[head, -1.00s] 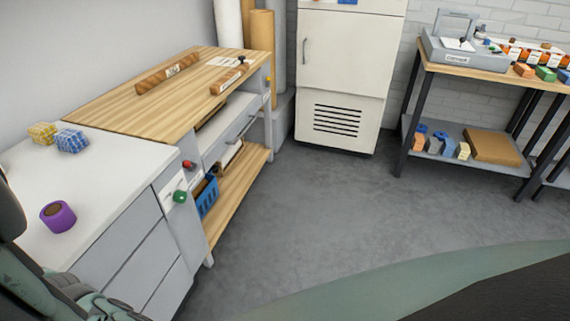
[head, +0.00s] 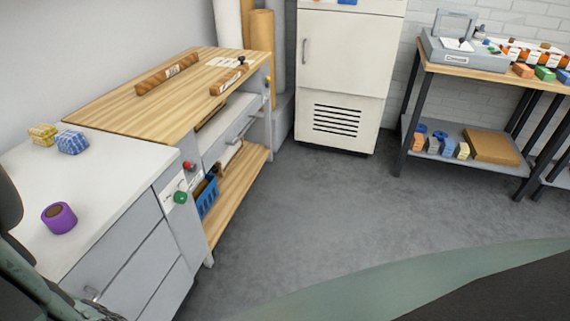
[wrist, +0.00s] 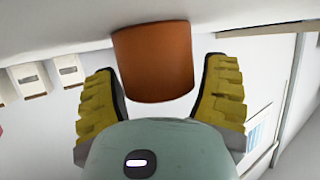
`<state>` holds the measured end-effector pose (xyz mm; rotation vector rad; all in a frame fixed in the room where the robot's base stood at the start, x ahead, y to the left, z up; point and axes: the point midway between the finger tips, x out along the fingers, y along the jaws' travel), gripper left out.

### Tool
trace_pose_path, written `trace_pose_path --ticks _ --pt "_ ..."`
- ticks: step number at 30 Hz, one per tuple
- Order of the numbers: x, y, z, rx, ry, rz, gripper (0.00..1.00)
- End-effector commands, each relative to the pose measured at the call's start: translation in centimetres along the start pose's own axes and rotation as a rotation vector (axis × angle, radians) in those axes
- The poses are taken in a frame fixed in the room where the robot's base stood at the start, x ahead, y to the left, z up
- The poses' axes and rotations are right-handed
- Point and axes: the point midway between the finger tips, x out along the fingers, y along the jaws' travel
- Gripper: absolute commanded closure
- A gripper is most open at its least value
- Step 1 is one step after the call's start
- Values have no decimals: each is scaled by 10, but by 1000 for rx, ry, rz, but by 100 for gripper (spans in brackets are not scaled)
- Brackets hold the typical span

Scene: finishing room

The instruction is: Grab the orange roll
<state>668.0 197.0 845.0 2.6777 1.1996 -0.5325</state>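An orange-brown roll (wrist: 153,62) shows in the wrist view, at the top middle between the two yellow ribbed fingers of my gripper (wrist: 161,72). The fingers are spread. The left finger is close beside the roll, and a gap shows between the roll and the right finger. I cannot tell whether the left finger touches it. The roll's far end meets a pale surface. I do not see the orange roll or my fingers in the head view; part of my arm shows at its lower left edge.
A white cabinet (head: 345,60) and shelving (head: 470,72) stand behind. The floor between is clear.

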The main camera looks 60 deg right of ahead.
Motion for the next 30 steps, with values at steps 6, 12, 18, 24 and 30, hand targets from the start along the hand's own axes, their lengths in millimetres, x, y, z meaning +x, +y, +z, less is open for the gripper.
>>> trace_pose_path --ticks 6,12,18,24,30 --pt "0 0 0 0 0 0 50" --pt "0 0 0 0 0 1 71" --pt "0 0 0 0 1 1 77" --pt "-1 1 -3 0 2 1 77" --pt "-8 2 -17 -2 3 5 77"
